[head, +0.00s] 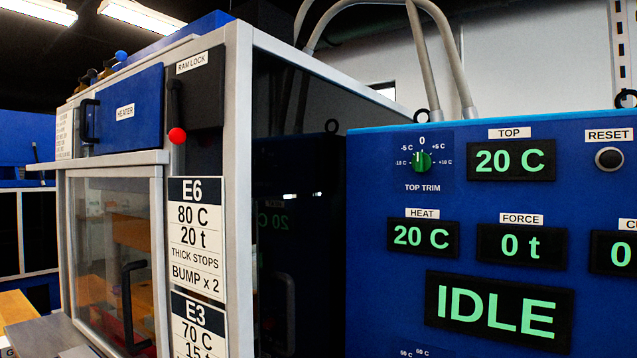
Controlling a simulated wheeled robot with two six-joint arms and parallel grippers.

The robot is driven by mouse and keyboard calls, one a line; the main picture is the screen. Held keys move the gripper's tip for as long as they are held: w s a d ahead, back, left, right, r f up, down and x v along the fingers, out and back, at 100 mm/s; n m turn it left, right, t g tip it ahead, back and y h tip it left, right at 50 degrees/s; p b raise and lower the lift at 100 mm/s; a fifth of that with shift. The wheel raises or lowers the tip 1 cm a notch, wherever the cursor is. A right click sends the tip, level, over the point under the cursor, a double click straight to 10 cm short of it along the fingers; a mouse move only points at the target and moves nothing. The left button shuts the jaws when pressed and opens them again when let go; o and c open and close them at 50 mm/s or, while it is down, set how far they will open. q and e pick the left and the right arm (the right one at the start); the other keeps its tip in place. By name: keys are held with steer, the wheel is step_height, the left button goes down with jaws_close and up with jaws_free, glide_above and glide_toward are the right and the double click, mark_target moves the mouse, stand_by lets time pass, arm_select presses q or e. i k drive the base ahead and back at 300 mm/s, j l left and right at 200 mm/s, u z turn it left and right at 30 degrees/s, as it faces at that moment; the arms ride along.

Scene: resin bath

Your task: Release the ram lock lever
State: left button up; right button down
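The ram lock lever (175,108) is a black arm with a red ball knob (177,136) at its lower end. It hangs down from a black panel (203,97) below the white "RAM LOCK" label (192,62), at the upper right of the press cabinet's front. The knob sits beside the right end of the grey frame bar. Neither of my grippers shows in the head view, and nothing touches the lever.
A blue "HEATER" door (127,112) with a black handle is left of the lever. Below is a clear door (112,255) with a black handle (128,305). Recipe cards (196,236) hang under the lever. A blue control panel (395,290) reading "IDLE" stands at right.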

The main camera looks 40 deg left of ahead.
mark_target(177, 137)
steer(key=u, duration=1.85)
